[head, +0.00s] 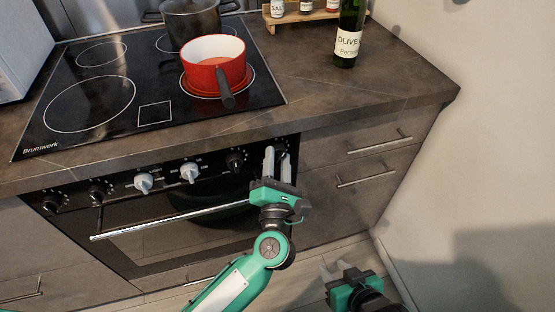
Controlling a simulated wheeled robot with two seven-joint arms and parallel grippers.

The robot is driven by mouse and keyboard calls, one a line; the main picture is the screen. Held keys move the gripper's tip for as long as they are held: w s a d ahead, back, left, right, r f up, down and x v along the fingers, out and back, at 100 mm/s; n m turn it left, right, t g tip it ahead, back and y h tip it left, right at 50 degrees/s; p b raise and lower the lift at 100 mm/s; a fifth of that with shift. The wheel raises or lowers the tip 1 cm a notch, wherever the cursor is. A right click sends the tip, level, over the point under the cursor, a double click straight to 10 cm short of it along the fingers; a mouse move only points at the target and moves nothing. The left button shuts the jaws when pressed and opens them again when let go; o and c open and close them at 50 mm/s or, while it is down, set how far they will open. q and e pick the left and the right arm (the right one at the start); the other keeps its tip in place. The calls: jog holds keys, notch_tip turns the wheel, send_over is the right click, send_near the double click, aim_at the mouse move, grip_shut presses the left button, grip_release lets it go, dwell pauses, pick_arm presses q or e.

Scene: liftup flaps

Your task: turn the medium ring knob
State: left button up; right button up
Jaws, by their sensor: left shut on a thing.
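The oven's control panel (214,166) runs below the countertop with a row of knobs. My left gripper (277,158) points up at the right end of this row, its fingers closed around the far-right knob (282,146), which they partly hide. Left of it are a black knob (236,160), two pale knobs (190,172) and more black knobs (97,192). The knob labels are too small to read, so I cannot tell which one is the medium ring knob. My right gripper (337,268) is low at the bottom, open and empty, away from the panel.
The oven handle (170,220) sticks out below the knobs. A red pan (215,72) and a dark pot (188,22) stand on the black cooktop (105,95). Drawers (360,165) and a wall are at right.

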pick_arm(q)
jog(key=shift+f, duration=0.1)
jog(key=o, duration=1)
jog(key=v, duration=1.4)
pick_arm(e)
jog(key=shift+a+t+y, duration=0.3)
jog(key=shift+a+t, duration=0.1)
jog(key=shift+a, duration=0.2)
jog(key=shift+w, duration=0.1)
